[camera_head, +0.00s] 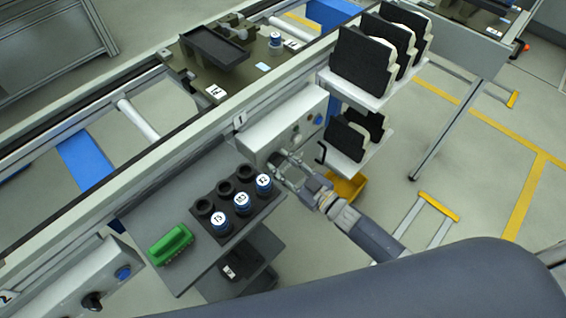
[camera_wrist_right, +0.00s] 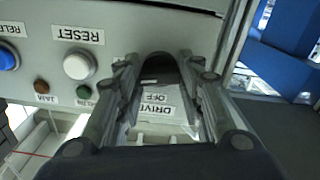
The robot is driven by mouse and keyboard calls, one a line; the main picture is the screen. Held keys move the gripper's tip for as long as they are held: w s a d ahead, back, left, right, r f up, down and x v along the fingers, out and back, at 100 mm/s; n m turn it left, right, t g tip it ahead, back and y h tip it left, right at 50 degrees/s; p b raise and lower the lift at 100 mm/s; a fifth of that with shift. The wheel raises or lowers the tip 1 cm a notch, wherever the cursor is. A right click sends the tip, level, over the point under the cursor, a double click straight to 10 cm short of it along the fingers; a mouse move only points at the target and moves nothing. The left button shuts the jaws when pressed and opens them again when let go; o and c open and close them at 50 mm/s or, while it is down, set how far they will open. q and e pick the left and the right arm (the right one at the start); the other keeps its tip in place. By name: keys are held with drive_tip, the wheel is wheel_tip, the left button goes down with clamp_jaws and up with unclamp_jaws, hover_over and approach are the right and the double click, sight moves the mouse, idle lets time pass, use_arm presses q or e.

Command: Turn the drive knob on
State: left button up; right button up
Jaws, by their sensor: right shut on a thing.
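The drive knob (camera_wrist_right: 158,66) is a dark rounded knob on a light grey control box (camera_head: 285,122). A plate lettered DRIVE and OFF (camera_wrist_right: 157,104) shows upside down beside it in the right wrist view. My right gripper (camera_head: 277,160) is at the front face of the box, its fingers on both sides of the knob. It also shows in the right wrist view (camera_wrist_right: 160,75), shut on the knob. The fingers hide the knob in the head view, and I cannot tell its exact setting. My left gripper is not in view.
A white RESET button (camera_wrist_right: 79,65), a blue button (camera_wrist_right: 8,57) and small lamps sit beside the knob. A rack of black-and-white parts (camera_head: 362,62) stands right of the box. A shelf with blue-capped cylinders (camera_head: 241,203) and a green part (camera_head: 169,245) lies left of my gripper.

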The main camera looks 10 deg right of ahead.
drive_tip(key=shift+m, duration=1.1)
drive_tip(key=o, duration=1.1)
drive_tip(key=shift+c, duration=0.2)
drive_tip(key=v, duration=1.2)
drive_tip(key=shift+f, duration=0.15)
